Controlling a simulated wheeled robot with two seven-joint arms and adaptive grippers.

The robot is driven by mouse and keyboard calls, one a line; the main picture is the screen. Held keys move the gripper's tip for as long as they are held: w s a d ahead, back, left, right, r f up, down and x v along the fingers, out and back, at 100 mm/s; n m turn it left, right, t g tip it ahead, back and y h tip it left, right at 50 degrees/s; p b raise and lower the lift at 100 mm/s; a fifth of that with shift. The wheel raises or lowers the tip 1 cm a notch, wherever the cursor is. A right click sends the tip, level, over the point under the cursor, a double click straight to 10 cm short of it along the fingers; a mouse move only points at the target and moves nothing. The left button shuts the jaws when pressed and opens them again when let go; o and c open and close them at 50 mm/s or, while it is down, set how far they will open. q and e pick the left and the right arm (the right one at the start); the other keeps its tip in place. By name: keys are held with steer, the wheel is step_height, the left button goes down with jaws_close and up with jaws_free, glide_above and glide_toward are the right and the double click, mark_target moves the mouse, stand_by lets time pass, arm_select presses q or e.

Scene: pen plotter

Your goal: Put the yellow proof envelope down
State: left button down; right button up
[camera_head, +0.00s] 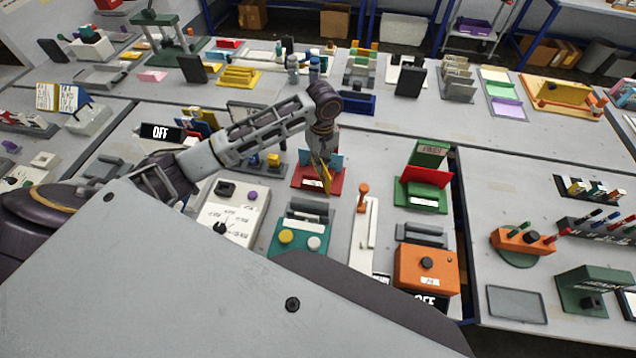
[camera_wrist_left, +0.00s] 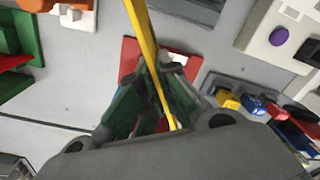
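The yellow proof envelope (camera_head: 325,178) hangs nearly upright and edge-on below my left gripper (camera_head: 322,153), over a red tray (camera_head: 306,186) with light-blue parts at its sides. In the left wrist view the envelope (camera_wrist_left: 143,32) is a thin yellow strip running between the fingers of my left gripper (camera_wrist_left: 165,72), which is shut on it. The red tray (camera_wrist_left: 129,55) lies just beyond the fingertips there. I cannot tell whether the envelope's lower edge touches the tray. My right gripper is not in view.
A green and red stand (camera_head: 424,188) is right of the tray. A white dial panel (camera_head: 235,212) is left, and a panel with yellow and white buttons (camera_head: 300,240) is in front. A blue tray (camera_head: 357,104) lies behind. Bare grey table shows around (camera_head: 377,160).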

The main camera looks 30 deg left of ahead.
arm_select(q)
steer(key=n, duration=0.3)
steer(key=w+a+n, duration=0.1)
steer(key=shift+w+r+n+p, duration=0.1)
steer(key=shift+r+n+p, duration=0.1)
steer(key=shift+n+p, duration=0.15)
steer(key=n, duration=0.3)
steer(key=w+a+r+n+p, duration=0.1)
steer(key=n, duration=0.1)
steer(key=shift+a, duration=0.1)
steer(key=shift+w+a+r+n, duration=0.1)
steer(key=shift+w+a+n, duration=0.1)
steer(key=shift+n, duration=0.65)
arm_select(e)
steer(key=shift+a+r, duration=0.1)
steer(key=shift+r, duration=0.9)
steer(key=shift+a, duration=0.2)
arm_select(q)
steer(key=shift+f, duration=0.5)
step_height(320, 180, down, 5)
steer(key=shift+r+p, duration=0.1)
steer(key=shift+p, duration=0.4)
steer(key=shift+f, duration=0.3)
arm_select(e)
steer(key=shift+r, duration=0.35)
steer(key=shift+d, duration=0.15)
